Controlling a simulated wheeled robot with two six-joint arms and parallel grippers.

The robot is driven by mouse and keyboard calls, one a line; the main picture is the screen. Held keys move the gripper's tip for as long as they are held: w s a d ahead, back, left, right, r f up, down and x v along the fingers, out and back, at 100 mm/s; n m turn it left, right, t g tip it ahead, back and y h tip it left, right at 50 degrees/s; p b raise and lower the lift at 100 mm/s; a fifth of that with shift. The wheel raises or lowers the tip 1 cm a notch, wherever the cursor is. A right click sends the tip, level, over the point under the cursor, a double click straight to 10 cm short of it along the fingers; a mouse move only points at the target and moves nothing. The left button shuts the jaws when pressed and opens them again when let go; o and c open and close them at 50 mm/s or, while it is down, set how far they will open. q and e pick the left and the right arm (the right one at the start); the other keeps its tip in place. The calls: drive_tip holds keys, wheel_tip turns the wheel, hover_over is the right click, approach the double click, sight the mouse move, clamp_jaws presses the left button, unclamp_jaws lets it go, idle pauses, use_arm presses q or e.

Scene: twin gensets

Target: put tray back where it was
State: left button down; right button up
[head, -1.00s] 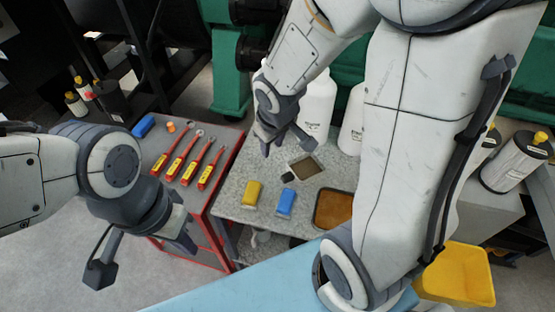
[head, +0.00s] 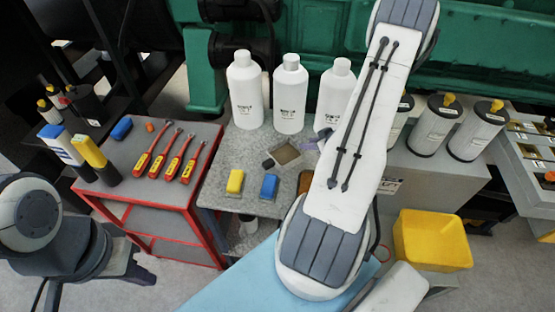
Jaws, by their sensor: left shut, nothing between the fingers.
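A small shallow tray (head: 287,153) with a brownish inside lies on the grey speckled worktop (head: 222,187), in front of the white bottles. A small dark block (head: 268,163) sits at its left corner. My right arm crosses the worktop and hides its right part. A bit of my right gripper (head: 322,139) shows at the arm's left edge, near the tray's right side; its fingers are mostly hidden, and I cannot tell whether they touch the tray. My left gripper (head: 138,274) is shut and empty at lower left, over the floor, away from the tray.
Several white bottles (head: 290,95) stand behind the tray. A yellow block (head: 235,182) and a blue block (head: 269,187) lie in front. A red cart (head: 125,196) with red-handled tools is at left. A yellow bin (head: 432,240) and several canisters (head: 436,125) are at right.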

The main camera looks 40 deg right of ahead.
sight(297, 146)
drive_tip(key=x, duration=0.3)
drive_tip(key=shift+w+f, duration=0.2)
drive_tip(key=p+x, duration=0.1)
drive_tip(key=x, duration=0.1)
drive_tip(key=p+x, duration=0.1)
drive_tip(key=x, duration=0.1)
drive_tip(key=shift+f, duration=0.35)
drive_tip(key=shift+w+f, duration=0.3)
drive_tip(key=shift+f, duration=0.1)
clamp_jaws()
idle(0.6)
